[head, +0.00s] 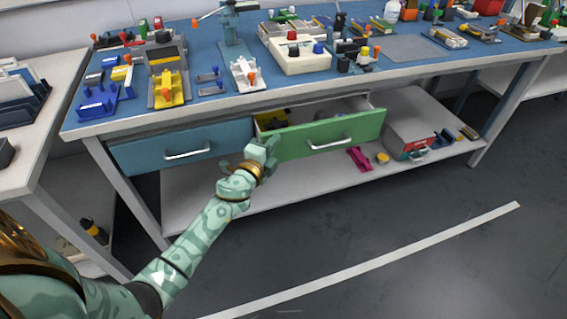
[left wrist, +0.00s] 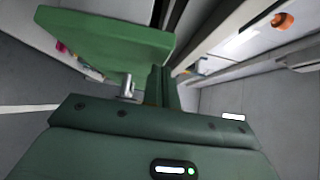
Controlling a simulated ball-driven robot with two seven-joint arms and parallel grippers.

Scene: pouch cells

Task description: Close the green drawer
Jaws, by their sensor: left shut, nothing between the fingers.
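The green drawer (head: 310,142) is pulled out from under the blue-topped workbench, with its inside showing. A silver bar handle (head: 331,143) sits on its front. My left gripper (head: 267,147) is shut and empty at the left end of the drawer front; I cannot tell if it touches. In the left wrist view the green drawer front (left wrist: 110,42) stands beyond my gripper's fingers (left wrist: 158,85), with the handle (left wrist: 127,86) close to them. My right gripper is not in view.
A closed blue drawer (head: 180,145) is left of the green one. Fixtures and tools crowd the bench top (head: 215,95). The floor in front is clear, with a white stripe (head: 380,262).

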